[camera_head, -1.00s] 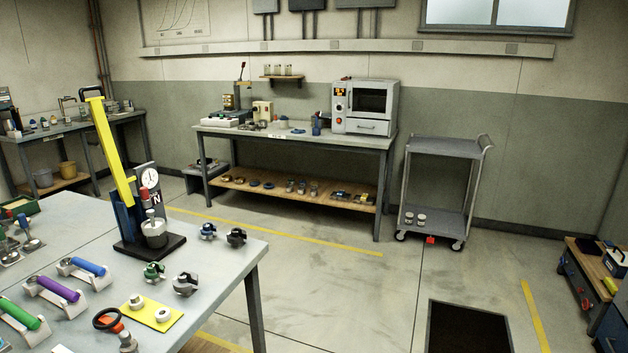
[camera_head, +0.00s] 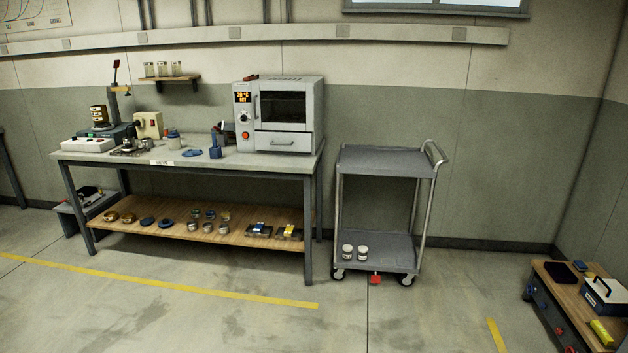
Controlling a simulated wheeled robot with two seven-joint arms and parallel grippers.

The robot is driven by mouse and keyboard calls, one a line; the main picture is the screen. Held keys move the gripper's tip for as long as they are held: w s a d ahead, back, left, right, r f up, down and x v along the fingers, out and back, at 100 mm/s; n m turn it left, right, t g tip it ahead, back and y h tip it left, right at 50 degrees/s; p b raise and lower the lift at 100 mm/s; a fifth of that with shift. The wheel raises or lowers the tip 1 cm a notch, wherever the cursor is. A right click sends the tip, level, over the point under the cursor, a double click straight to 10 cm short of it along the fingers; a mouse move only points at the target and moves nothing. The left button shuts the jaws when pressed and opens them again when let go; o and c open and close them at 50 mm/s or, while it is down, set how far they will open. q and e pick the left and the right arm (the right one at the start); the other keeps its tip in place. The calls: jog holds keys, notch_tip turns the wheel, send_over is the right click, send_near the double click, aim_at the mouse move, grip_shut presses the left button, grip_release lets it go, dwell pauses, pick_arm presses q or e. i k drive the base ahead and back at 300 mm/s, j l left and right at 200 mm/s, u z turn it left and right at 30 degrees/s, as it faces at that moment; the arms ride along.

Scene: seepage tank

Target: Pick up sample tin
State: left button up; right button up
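Several small tins and lids stand on the wooden lower shelf (camera_head: 165,228) of the back bench; one silvery tin (camera_head: 192,226) is near the middle. Two small white-lidded containers (camera_head: 355,252) stand on the lower deck of the grey cart. A small metal tin or pot (camera_head: 127,146) is on the bench top at left. I cannot tell which of these is the sample tin. Neither of my grippers is in view.
The bench top (camera_head: 225,161) carries a grey oven (camera_head: 283,139) at its right end. The grey cart (camera_head: 385,163) stands right of the bench. A wooden-topped unit (camera_head: 562,292) is at the lower right. The floor in front (camera_head: 330,325) is clear.

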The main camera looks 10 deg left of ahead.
aim_at(129, 142)
jog(key=i+u, duration=0.35)
jog(key=i, duration=0.25)
jog(key=i+l+u, duration=0.1)
jog(key=i+u, duration=0.2)
jog(key=i, duration=0.25)
jog(key=i+l+u, duration=0.35)
jog(key=i, duration=0.2)
jog(key=i+j+u, duration=0.3)
jog(key=u, duration=0.15)
jog(key=i+j+u, duration=0.1)
jog(key=i+u, duration=0.8)
jog(key=i+l+u, duration=0.15)
jog(key=i+u, duration=0.3)
jog(key=i+j+u, duration=0.2)
jog(key=i+u, duration=0.2)
jog(key=i, duration=0.2)
jog(key=i+u, duration=0.35)
jog(key=i, duration=0.25)
jog(key=i+l+u, duration=0.2)
jog(key=i+u, duration=0.2)
jog(key=i, duration=0.25)
jog(key=z, duration=0.45)
jog(key=i+z, duration=0.1)
jog(key=z, duration=0.35)
jog(key=j+z, duration=0.1)
jog(key=z, duration=0.85)
jog(key=i+j+z, duration=0.1)
jog(key=z, duration=1.5)
